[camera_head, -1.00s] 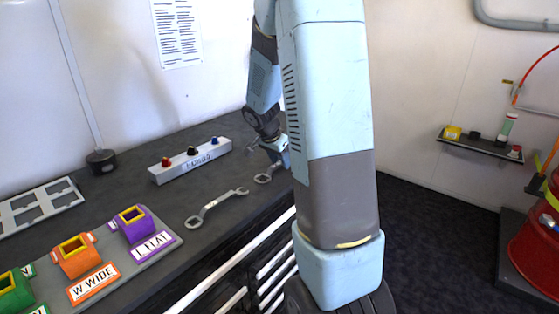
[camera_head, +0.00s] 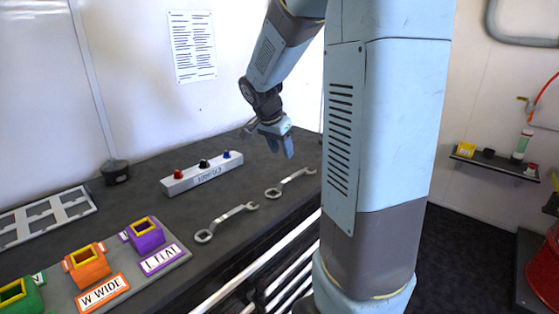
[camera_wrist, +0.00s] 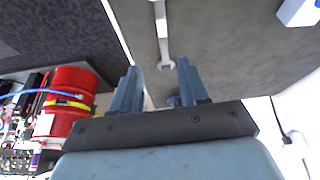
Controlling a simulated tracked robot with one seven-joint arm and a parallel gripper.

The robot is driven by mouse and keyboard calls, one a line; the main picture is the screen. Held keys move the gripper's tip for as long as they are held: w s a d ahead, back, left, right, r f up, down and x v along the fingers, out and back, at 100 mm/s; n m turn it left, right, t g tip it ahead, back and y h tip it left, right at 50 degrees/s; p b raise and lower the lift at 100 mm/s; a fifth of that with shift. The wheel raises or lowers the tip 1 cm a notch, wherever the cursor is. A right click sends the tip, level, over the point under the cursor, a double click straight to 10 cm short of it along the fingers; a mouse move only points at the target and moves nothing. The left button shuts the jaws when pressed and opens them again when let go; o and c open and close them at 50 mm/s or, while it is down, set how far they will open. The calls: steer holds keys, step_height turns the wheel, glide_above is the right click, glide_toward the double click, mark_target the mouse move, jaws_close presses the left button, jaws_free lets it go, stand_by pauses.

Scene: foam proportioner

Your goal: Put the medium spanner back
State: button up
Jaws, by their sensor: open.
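Two metal spanners lie flat on the dark bench (camera_head: 140,205). The longer-looking one (camera_head: 225,222) is nearer the front, and the other spanner (camera_head: 290,183) lies to its right, below my gripper. I cannot tell for certain which is the medium one. My gripper (camera_head: 281,148) is open and empty, raised above and behind the right spanner. In the wrist view, a spanner's open-jawed end (camera_wrist: 163,58) lies on the bench beyond the gap between my spread fingers (camera_wrist: 157,88), not between them. Something grey behind my gripper in the head view is partly hidden.
A white block with red, black and blue knobs (camera_head: 205,175) stands behind the spanners. Coloured holders, including purple (camera_head: 148,240) and orange (camera_head: 88,268), stand at the left front. A white frame (camera_head: 45,215) lies far left. A shelf (camera_head: 495,163) is on the right wall.

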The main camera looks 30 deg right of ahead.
steer(key=s+a+r+n+t+y, duration=0.1)
steer(key=s+a+r+n, duration=0.1)
steer(key=s+a+n, duration=0.2)
steer(key=s+a+r+n+t+y, duration=0.1)
steer(key=s+a+r+n, duration=0.2)
steer(key=s, duration=0.8)
steer(key=s+a+r+n+t+y, duration=0.1)
steer(key=s+a+r+n+y, duration=0.1)
steer(key=s+a+n, duration=0.4)
steer(key=shift+s+a+r+t, duration=0.25)
steer(key=shift+s+r+t, duration=0.15)
steer(key=shift+s+r, duration=0.4)
steer(key=shift+s+f, duration=0.15)
